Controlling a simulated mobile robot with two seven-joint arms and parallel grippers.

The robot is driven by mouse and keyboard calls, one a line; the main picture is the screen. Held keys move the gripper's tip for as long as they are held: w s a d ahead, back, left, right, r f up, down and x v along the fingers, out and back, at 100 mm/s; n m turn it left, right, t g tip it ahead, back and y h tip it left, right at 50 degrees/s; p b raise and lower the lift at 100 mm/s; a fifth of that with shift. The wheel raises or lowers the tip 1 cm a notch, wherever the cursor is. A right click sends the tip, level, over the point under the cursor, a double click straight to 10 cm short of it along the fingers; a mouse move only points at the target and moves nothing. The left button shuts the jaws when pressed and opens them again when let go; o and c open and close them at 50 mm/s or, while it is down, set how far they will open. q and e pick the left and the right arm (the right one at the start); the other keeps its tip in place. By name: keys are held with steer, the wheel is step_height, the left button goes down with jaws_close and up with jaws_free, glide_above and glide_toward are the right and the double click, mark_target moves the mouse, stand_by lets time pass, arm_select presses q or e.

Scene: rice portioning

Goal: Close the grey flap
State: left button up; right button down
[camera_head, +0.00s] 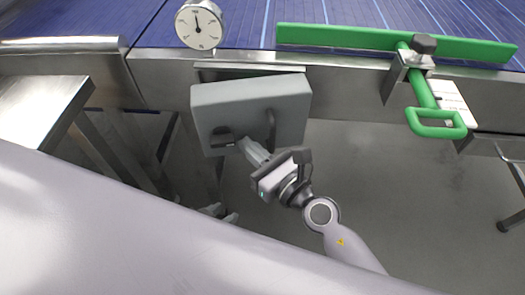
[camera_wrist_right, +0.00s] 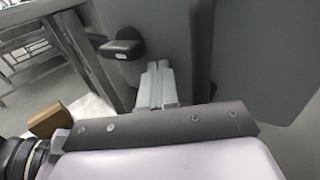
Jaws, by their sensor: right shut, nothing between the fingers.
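The grey flap (camera_head: 250,108) is a grey box-like panel hanging below the edge of the conveyor frame in the head view. In the right wrist view the shut fingers (camera_wrist_right: 157,78) point at the grey surface (camera_wrist_right: 172,30), close to the black knob (camera_wrist_right: 122,49); contact is unclear.
A dial gauge (camera_head: 200,25) stands above the flap at the left. A green bar with a clamp and green handle (camera_head: 436,124) is at the right. A steel table (camera_head: 40,105) is at the left. Grey floor is clear right of my right arm. A cardboard box (camera_wrist_right: 50,119) lies low.

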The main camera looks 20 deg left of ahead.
steer(key=shift+b+x, duration=0.3)
steer(key=shift+x, duration=1.8)
steer(key=shift+w+d, duration=0.1)
steer(key=shift+w, duration=0.05)
steer(key=p, duration=0.1)
glide_toward(239, 137)
steer(key=x, duration=0.3)
steer(key=shift+w+f, duration=0.2)
steer(key=shift+f, duration=0.1)
